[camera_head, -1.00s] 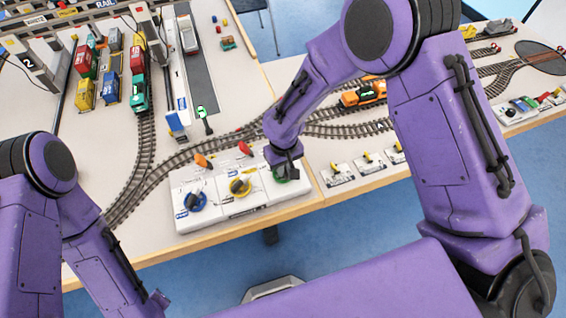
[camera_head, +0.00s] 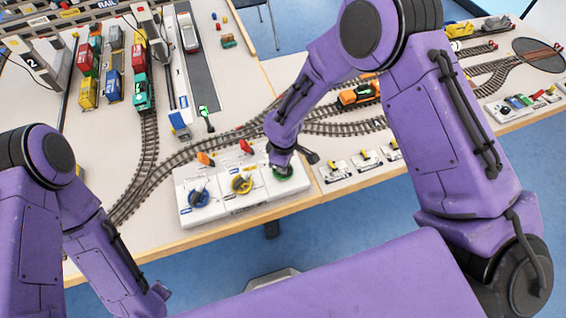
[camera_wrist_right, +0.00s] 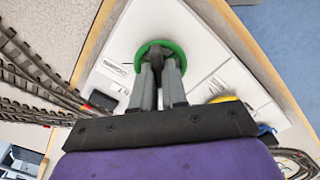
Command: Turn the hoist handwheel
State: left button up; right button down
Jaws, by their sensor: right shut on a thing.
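A white control panel (camera_head: 228,205) near the table's front edge carries three round handwheels. They are a blue one (camera_head: 199,197), a yellow one (camera_head: 242,184) and a green one (camera_head: 283,172). Their labels are too small to read surely. My right gripper (camera_wrist_right: 160,68) points down at the green handwheel, which also shows in the right wrist view (camera_wrist_right: 172,45). Its fingers are shut on the green handwheel's dark central part, inside the green rim. The fingers and wrist hide part of the wheel. My left arm is at the left, and its gripper is not in view.
An orange lever (camera_head: 205,159) and a red lever (camera_head: 246,147) stand behind the panel. Curved rail tracks (camera_head: 150,188) run behind it. Small white switch boxes (camera_head: 334,171) lie to its right. An orange locomotive (camera_head: 359,94) and container wagons (camera_head: 140,92) stand farther back.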

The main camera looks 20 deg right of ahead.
dwell(0.6)
jog(key=c, duration=1.2)
grip_release()
jog(key=shift+o, duration=0.2)
notch_tip(320, 180, up, 10)
jog(key=b, duration=0.1)
jog(key=shift+r+b, duration=0.25)
jog(key=shift+b, duration=0.05)
